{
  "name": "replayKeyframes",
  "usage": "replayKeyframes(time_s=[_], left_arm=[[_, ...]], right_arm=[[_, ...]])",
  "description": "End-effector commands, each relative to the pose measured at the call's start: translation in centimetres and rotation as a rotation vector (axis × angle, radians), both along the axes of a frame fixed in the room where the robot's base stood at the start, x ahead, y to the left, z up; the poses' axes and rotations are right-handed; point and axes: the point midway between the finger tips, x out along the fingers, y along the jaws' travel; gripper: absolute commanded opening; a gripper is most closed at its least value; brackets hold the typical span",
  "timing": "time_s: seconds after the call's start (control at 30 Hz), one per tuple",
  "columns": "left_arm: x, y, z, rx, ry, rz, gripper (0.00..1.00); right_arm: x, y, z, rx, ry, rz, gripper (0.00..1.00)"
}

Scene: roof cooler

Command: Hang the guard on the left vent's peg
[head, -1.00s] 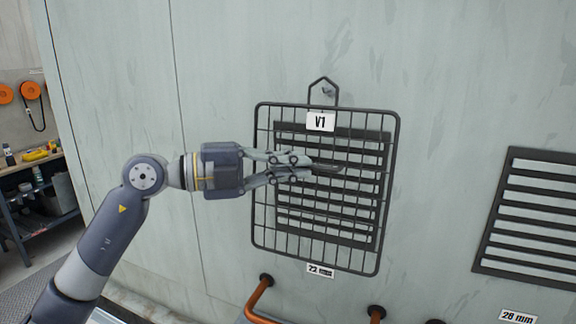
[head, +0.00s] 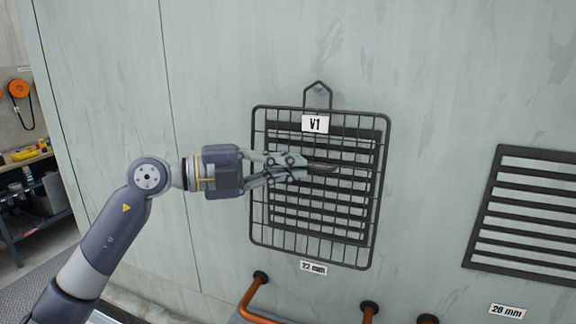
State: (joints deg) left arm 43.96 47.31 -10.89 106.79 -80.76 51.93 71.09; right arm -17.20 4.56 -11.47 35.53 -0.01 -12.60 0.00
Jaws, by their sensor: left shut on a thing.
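The guard (head: 258,222) is a dark wire grid with a pointed hanging loop (head: 318,93) at its top. It stands nearly upright in front of the left vent (head: 322,239), whose dark slats show through the wires. My left gripper (head: 305,167) comes in from the left and is shut on the dark grip piece at the guard's middle. I cannot make out the peg clearly at the loop, nor whether the loop bears on it. A white V1 tag (head: 315,123) shows at the guard's top. My right gripper is not in view.
A second slatted vent (head: 530,210) is on the wall at the right, with a 28 mm label (head: 507,311) below it. A 22 mm label (head: 313,268) is under the left vent. Orange pipes (head: 258,300) run below. A workbench (head: 30,190) stands at far left.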

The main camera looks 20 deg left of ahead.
Motion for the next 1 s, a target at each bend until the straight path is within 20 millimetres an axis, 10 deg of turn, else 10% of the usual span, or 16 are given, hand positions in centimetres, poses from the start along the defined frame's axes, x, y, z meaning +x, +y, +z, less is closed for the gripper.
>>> replayKeyframes(time_s=[0.2, 0.3, 0.73, 1.0], left_arm=[[0.0, 0.0, 0.3, -0.003, -0.005, 0.001, 0.00], [0.0, 0.0, 0.2, -0.003, -0.005, 0.000, 0.30], [-0.3, 0.5, -0.1, 0.001, 0.003, 0.001, 0.30], [-3.2, 4.6, 0.0, 0.005, 0.004, 0.005, 0.30]], right_arm=[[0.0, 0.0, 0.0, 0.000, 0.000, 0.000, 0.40], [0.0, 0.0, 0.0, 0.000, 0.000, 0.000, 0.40], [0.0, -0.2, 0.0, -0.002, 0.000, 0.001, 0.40], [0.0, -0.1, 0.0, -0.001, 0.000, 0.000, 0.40]])
